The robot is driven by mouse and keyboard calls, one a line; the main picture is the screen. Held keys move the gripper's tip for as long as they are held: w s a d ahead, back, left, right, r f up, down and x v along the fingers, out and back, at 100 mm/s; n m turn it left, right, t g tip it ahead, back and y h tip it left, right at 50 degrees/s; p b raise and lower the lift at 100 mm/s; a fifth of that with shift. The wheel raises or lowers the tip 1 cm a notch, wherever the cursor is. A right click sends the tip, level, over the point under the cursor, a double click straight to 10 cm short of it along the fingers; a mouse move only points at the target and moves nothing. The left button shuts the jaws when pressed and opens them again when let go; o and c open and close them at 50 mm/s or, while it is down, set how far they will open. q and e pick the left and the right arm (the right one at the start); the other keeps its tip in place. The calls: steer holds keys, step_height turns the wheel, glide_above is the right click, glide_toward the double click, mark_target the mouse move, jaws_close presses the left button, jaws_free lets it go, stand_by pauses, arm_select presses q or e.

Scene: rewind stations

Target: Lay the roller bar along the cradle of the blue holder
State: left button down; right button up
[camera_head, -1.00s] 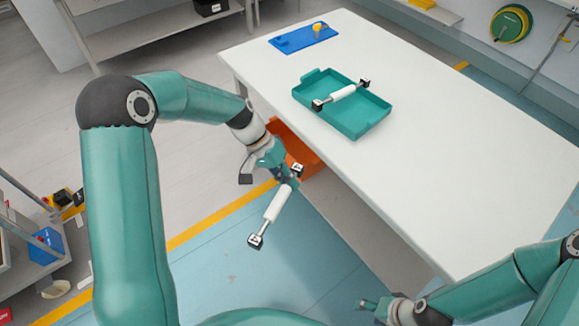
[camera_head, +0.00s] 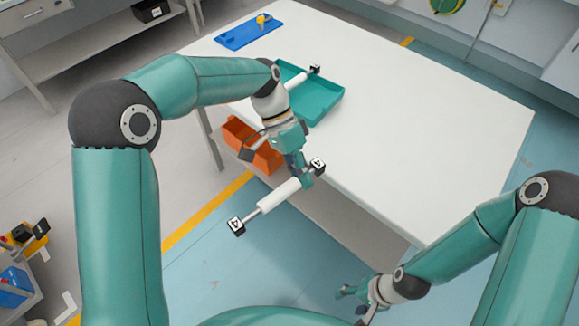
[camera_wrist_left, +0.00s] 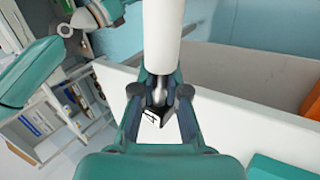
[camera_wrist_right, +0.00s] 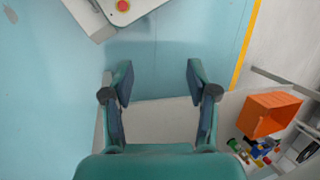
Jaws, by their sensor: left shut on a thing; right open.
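The roller bar (camera_head: 279,196) is a white cylinder with black end blocks marked with white. My left gripper (camera_head: 304,178) is shut on its metal end, beside one end block, and holds it tilted near the table's left edge. The left wrist view also shows the white roller bar (camera_wrist_left: 174,35) between the fingers. The blue holder (camera_head: 245,36), a flat blue plate with a yellow part on it, lies at the table's far left corner, well away from the bar. Its cradle is too small to make out. My right gripper (camera_wrist_right: 157,85) is open and empty, low off the table's front.
A teal tray (camera_head: 322,108) on the white table (camera_head: 430,130) holds a second roller bar (camera_head: 300,80), partly hidden by my left arm. An orange bin (camera_head: 262,158) is below the table's left edge. The table's right side is clear.

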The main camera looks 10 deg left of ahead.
steer(key=w+r+m+g, duration=0.3)
steer(key=w+r+m, duration=0.2)
steer(key=n+t+h, duration=0.2)
steer(key=t, duration=0.4)
glide_toward(281, 189)
steer(key=x, duration=1.1)
